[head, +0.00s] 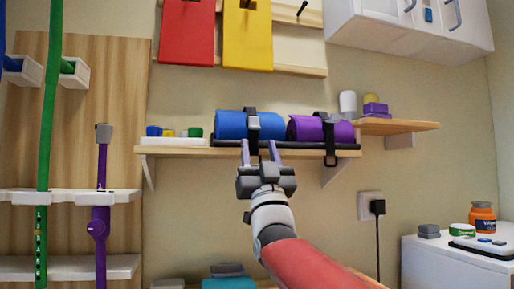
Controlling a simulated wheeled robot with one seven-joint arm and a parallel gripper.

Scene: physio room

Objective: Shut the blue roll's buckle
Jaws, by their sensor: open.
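The blue roll (231,124) lies on its side in a black tray (214,143) on the wall shelf. A black strap runs around it, with a light grey buckle (254,123) on its front; whether the buckle is open or shut is too small to tell. The strap's end hangs down below the buckle. My gripper (261,148) is open, just below and in front of the blue roll. Its two fingers point up, one on each side of the hanging strap, and it holds nothing that I can see. My gripper hides part of the tray and shelf edge.
A purple roll (306,130) with its own black strap (329,150) lies right of the blue roll. Small coloured items (154,131) sit to the left. Red (187,32) and yellow (247,38) boards hang above. A wooden side shelf (408,126) juts out at right.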

